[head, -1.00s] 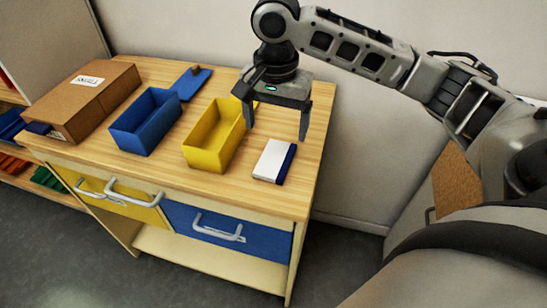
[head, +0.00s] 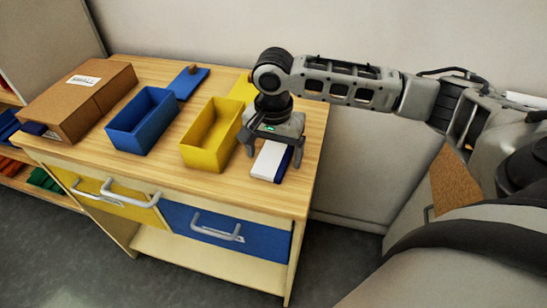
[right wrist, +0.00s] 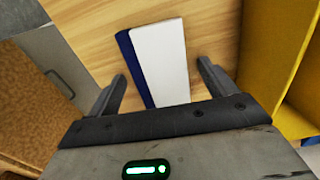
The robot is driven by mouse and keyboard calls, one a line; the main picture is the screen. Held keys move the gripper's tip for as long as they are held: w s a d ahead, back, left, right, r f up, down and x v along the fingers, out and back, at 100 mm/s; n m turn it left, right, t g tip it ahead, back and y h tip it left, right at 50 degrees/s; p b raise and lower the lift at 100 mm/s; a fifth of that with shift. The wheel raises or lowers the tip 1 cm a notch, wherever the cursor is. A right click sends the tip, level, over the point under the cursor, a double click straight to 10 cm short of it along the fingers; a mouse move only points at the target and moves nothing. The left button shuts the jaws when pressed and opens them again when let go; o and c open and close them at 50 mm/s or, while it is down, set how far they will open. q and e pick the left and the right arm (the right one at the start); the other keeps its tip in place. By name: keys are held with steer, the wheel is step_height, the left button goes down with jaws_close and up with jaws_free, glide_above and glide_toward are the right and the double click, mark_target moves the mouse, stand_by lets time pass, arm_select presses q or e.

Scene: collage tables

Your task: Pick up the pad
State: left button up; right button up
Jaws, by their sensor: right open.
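The pad (head: 268,162) is a white block with a dark blue edge, lying flat on the wooden table top near its right front corner. In the right wrist view the pad (right wrist: 160,60) lies between the two fingers, its near end hidden behind the gripper body. My right gripper (head: 273,156) is open above the pad, one finger to each side. In the wrist view, gaps show between the fingers of the right gripper (right wrist: 163,85) and the pad. My left gripper is not in view.
A yellow bin (head: 211,135) stands just left of the pad, close to my left finger. A blue bin (head: 142,121) and a cardboard box (head: 78,100) stand farther left. A blue lid (head: 188,83) lies behind. Drawers with handles (head: 217,229) are below the table top.

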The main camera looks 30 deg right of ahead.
steer(key=c, duration=1.1)
steer(key=shift+r, duration=0.1)
